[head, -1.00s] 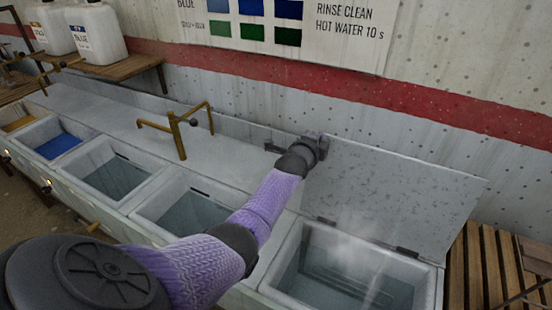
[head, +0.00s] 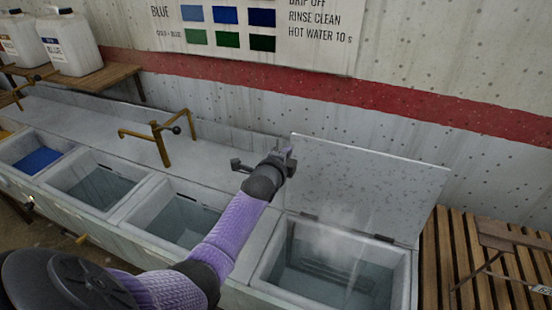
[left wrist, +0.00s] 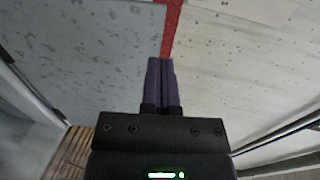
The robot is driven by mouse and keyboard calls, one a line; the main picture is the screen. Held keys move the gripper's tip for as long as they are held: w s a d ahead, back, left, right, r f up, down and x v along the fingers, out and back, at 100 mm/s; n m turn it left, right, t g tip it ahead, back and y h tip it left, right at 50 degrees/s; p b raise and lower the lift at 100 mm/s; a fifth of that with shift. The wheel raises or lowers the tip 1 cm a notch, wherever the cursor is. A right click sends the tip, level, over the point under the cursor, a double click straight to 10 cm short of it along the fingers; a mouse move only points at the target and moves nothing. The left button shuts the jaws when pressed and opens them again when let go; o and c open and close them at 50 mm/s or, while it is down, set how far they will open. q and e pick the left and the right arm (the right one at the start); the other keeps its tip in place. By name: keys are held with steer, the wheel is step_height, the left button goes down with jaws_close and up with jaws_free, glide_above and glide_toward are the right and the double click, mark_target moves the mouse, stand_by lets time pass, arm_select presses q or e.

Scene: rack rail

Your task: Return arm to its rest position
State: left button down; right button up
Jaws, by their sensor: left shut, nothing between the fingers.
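My left arm comes in from the lower left in the head view, in a purple sleeve. My left gripper (head: 288,160) is beside the left edge of a raised grey lid (head: 370,185), over the back of the sink counter. In the left wrist view the two fingers (left wrist: 161,85) lie together, shut and empty, with the speckled lid (left wrist: 80,50) to their left. I cannot tell if the gripper touches the lid. My right gripper is not in view.
An open steaming basin (head: 335,280) lies below the lid. More basins, one with blue liquid (head: 38,160), run to the left. A brass tap (head: 158,140) stands on the counter. A slatted wooden bench (head: 460,260) is at the right. White jugs (head: 70,45) stand on a shelf.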

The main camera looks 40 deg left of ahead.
arm_select(q)
steer(key=s+d+f+n+g+h, duration=0.2)
steer(key=s+d+n+g, duration=0.2)
steer(key=s+d, duration=0.5)
steer(key=s+d+f+n+g+h+p, duration=0.1)
steer(key=s+d+n+g, duration=0.35)
steer(key=s, duration=0.85)
steer(key=s+d+f+n+g+h, duration=0.2)
steer(key=s+d+n+g, duration=0.3)
steer(key=s, duration=0.6)
step_height(320, 180, down, 23)
steer(key=s+b, duration=0.1)
steer(key=b, duration=0.5)
steer(key=s+a+f+b, duration=0.1)
steer(key=s+f+b, duration=0.2)
steer(key=s+f, duration=0.4)
steer(key=s+a+f+m+g+b, duration=0.1)
steer(key=s+f+b, duration=0.1)
steer(key=s+f, duration=0.5)
step_height(320, 180, down, 4)
steer(key=shift+s+a+f+y+b, duration=0.15)
steer(key=shift+a+f+y+b, duration=0.1)
steer(key=shift+y+b, duration=0.15)
